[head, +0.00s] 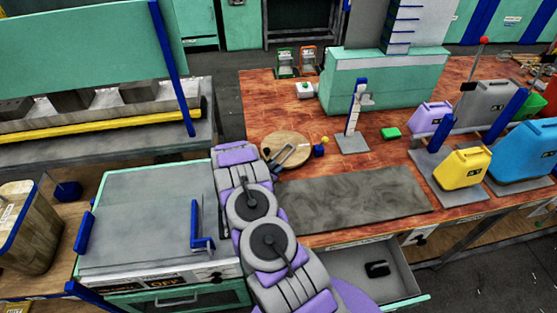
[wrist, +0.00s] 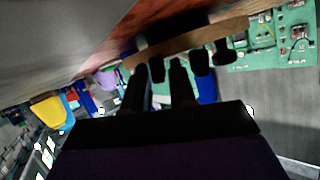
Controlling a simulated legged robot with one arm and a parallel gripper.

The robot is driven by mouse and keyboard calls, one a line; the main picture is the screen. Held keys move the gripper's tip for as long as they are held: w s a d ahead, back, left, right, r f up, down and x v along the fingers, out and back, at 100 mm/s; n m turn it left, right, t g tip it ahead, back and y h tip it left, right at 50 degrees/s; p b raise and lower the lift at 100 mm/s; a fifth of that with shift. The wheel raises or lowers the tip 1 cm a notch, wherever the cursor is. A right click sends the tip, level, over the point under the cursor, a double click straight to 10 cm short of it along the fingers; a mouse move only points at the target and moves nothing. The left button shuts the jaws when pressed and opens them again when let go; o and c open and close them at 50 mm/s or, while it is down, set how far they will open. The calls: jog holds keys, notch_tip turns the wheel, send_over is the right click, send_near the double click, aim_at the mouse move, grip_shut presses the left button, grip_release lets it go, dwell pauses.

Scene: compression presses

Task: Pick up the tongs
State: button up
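A round wooden board (head: 290,141) lies on the red-brown table. Dark, tong-like shapes (head: 284,156) lie over its left front edge; my arm's end is close by, so their outline is not fully clear. In the wrist view, dark shapes (wrist: 200,62), likely part of the tongs, stand out at the board (wrist: 200,37), just beyond my fingertips. My gripper (wrist: 159,75) points toward them, its two dark fingers apart with an empty gap between them. The wrist view is tilted and dark, so contact with the tongs cannot be told.
A blue knob with a yellow tip (head: 320,149) stands right of the board. A grey mat (head: 350,203) lies in front, above an open drawer (head: 385,285). A blue-and-white stand (head: 353,118) and yellow jug (head: 462,167) are to the right. A press (head: 150,225) stands left.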

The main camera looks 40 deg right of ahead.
grip_shut()
jog(key=shift+r, duration=0.1)
dwell(0.4)
